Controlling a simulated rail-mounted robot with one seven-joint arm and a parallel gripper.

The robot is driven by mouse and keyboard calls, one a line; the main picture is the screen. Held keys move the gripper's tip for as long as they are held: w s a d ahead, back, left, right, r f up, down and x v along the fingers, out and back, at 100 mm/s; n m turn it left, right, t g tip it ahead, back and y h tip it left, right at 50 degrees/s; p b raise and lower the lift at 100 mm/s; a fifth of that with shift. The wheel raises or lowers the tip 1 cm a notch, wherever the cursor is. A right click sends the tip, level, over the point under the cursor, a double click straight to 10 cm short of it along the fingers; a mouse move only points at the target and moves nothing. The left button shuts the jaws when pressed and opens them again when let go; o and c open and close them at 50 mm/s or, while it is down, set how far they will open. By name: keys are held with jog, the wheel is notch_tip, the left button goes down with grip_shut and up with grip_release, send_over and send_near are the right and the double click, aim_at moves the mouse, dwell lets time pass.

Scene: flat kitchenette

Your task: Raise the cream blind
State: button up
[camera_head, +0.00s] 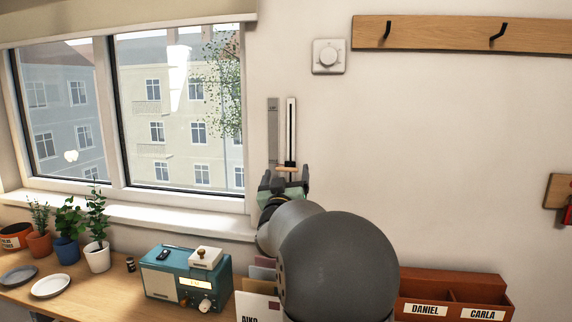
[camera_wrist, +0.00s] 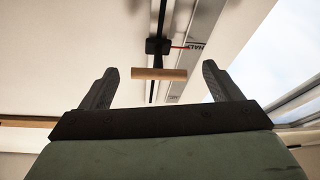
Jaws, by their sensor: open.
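The cream blind (camera_head: 130,20) shows as a band across the top of the window; most of the glass below is uncovered. Right of the window, a white upright rail (camera_head: 291,125) with a dark slot is on the wall. A wooden handle (camera_head: 287,169) sits low on it and also shows in the wrist view (camera_wrist: 159,74), beneath a black slider block (camera_wrist: 158,46). My gripper (camera_head: 284,183) is at the rail's lower end. Its fingers are apart, and the handle appears between the fingertips in the wrist view (camera_wrist: 160,76). I cannot tell whether they touch it.
A grey strip (camera_head: 273,130) runs beside the rail. Potted plants (camera_head: 97,240), a teal radio (camera_head: 183,280) and a letter holder (camera_head: 455,290) stand below.

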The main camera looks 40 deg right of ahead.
aim_at(287, 169)
jog(key=shift+x, duration=1.5)
jog(key=c, duration=1.4)
notch_tip(287, 169, up, 16)
jog(key=p, duration=0.4)
jog(key=shift+a+f, duration=0.1)
jog(key=shift+s, duration=0.1)
jog(key=o, duration=1.3)
jog(key=shift+o, duration=0.5)
jog(key=shift+f, duration=0.1)
